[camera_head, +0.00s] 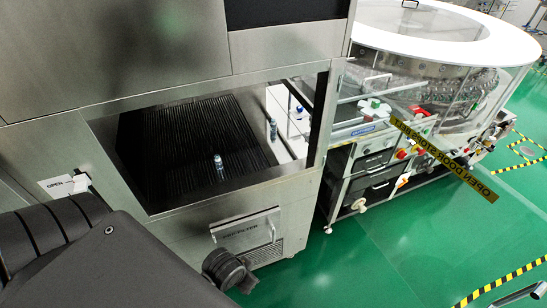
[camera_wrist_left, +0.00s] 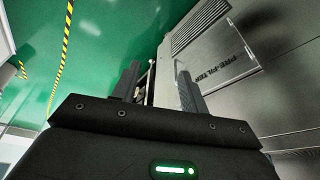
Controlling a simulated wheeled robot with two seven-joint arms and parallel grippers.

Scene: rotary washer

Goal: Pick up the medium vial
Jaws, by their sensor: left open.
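A small clear vial (camera_head: 219,168) stands upright on the black ribbed surface inside the open steel cabinet, in the head view. A second small vial (camera_head: 272,130) stands farther back, near the cabinet's right side. I cannot tell by size which is the medium one. In the left wrist view my left gripper (camera_wrist_left: 154,72) has its two fingers apart with nothing held between them. It points along the cabinet's outer front, beside the pre-filter panel. In the head view my left arm fills the lower left, outside and apart from the vials. My right gripper is not in view.
The cabinet opening has a steel front sill (camera_head: 235,192). The pre-filter panel (camera_head: 245,230) is below it; the panel also shows in the left wrist view (camera_wrist_left: 215,55). A round glass-walled machine (camera_head: 450,85) stands at right. Green floor (camera_head: 400,250) is open at lower right.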

